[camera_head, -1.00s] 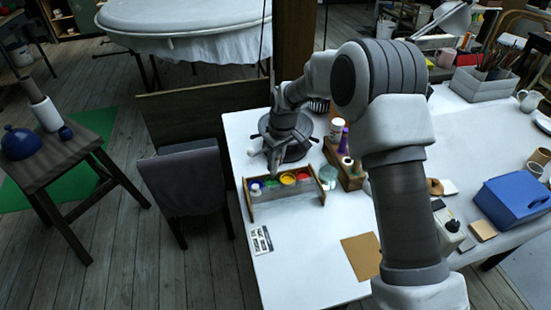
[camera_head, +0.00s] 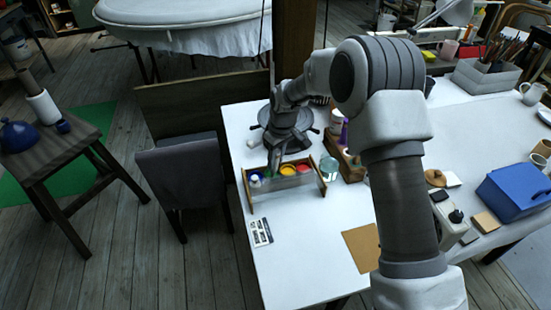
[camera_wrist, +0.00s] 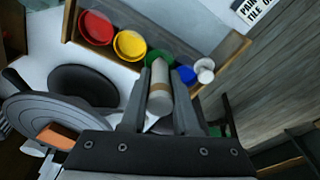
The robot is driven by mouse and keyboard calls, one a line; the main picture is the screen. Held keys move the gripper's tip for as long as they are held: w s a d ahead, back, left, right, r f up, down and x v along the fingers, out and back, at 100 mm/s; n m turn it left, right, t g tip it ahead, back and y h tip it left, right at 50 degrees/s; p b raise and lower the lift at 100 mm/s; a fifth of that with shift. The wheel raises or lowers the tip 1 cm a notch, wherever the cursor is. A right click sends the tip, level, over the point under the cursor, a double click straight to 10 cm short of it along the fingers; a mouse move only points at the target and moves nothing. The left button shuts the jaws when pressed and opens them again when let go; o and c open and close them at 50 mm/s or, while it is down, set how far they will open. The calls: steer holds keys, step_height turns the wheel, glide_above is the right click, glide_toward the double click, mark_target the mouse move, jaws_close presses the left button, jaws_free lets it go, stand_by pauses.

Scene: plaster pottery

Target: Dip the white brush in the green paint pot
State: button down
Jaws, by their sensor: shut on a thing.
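The paint rack (camera_head: 292,186) is a wooden, open-topped holder on the white table. My gripper (camera_wrist: 160,78) is shut on the white brush (camera_wrist: 160,98), a pale cylinder with a tan band between the fingers. The green paint pot (camera_wrist: 158,56) is just beyond the brush's far end in the wrist view, partly covered by the fingertips. In the head view, my gripper (camera_head: 273,168) is over the rack and largely hides the green pot. The brush's bristles are hidden, so I cannot tell whether they touch the paint.
In the wrist view, yellow (camera_wrist: 130,44) and red (camera_wrist: 97,27) pots stand left of green; blue (camera_wrist: 186,74) and white (camera_wrist: 204,69) stand right. A glass jar (camera_head: 329,168) and wooden bottle holder (camera_head: 343,157) are right of the rack. A turntable (camera_head: 292,138) stands behind.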

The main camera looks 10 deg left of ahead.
steer(key=shift+r+p, duration=1.95)
steer(key=shift+r, duration=1.55)
